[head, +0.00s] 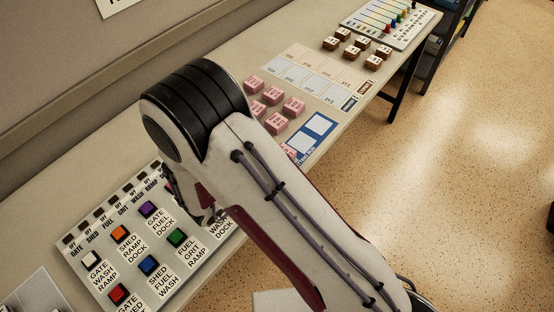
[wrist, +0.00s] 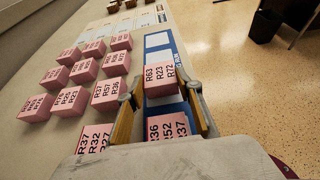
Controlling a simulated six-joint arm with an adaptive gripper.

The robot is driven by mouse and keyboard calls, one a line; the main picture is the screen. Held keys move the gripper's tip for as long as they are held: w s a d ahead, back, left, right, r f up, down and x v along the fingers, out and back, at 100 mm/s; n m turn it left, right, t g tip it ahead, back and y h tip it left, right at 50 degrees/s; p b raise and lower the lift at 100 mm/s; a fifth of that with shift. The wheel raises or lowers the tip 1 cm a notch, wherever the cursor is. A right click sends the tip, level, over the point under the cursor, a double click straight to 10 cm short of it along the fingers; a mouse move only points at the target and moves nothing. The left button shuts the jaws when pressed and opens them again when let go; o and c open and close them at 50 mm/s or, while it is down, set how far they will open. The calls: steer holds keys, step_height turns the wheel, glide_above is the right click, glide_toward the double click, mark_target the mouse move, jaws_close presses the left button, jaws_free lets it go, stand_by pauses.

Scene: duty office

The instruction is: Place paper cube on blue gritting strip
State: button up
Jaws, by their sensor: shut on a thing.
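In the wrist view, my gripper (wrist: 160,90) is shut on a pink paper cube (wrist: 160,82) printed R63, R23, R72, with one finger at each side. The held cube appears over the blue strip (wrist: 177,48), which has white squares; whether it touches the strip is unclear. A second pink cube (wrist: 168,128), printed R36, R52, R37, shows nearer the palm between the fingers. In the head view, the blue strip (head: 312,132) lies near the table's front edge, with part of a pink cube (head: 289,150) at its near end.
Several pink cubes (wrist: 85,70) stand in rows left of the strip. Pale card strips (head: 315,85), brown blocks (head: 350,41) and a pegged board (head: 385,20) are farther along the table. A panel of coloured buttons (head: 155,265) is at the near left.

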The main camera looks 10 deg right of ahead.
steer(key=shift+f, duration=0.6)
steer(key=o, duration=1.1)
steer(key=shift+a+r, duration=0.1)
steer(key=shift+v, duration=5.9)
